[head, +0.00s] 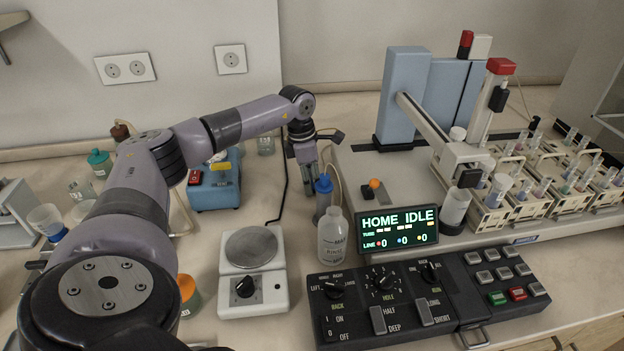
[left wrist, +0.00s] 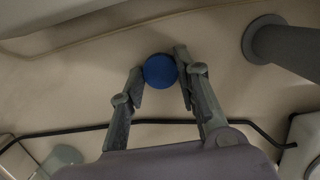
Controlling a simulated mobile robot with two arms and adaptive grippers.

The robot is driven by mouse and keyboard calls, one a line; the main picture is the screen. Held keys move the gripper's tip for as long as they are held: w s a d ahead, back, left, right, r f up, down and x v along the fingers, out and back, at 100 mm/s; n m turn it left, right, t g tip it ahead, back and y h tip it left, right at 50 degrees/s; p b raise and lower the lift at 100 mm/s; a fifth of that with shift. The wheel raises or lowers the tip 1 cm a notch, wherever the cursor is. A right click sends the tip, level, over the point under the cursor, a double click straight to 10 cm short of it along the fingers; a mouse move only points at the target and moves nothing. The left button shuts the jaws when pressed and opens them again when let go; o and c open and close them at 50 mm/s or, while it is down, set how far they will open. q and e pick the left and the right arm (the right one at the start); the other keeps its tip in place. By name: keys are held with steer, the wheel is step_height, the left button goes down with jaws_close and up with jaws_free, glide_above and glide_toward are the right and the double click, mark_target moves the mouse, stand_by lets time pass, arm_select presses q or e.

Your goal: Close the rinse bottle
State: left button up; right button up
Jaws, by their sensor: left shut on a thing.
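The rinse bottle (head: 332,240) is a translucent white bottle with a printed label, standing upright between the balance and the display. Its top has no cap on it. My left gripper (head: 321,174) is shut on a blue cap (head: 323,185), behind and a little left of the bottle's neck in the picture. In the left wrist view the blue cap (left wrist: 160,71) sits between the two fingertips of the left gripper (left wrist: 160,78). The bottle cannot be made out in the left wrist view. My right gripper is not in view.
A white balance (head: 253,290) stands left of the bottle, and a green-lit display (head: 397,229) stands right of it. A black control panel (head: 385,300) lies in front. A grey post (left wrist: 285,48) stands near the cap in the left wrist view. A dark cable (left wrist: 70,132) crosses the bench.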

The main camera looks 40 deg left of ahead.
arm_select(q)
step_height(320, 180, up, 20)
steer(key=b, duration=0.1)
stand_by(0.5)
stand_by(0.4)
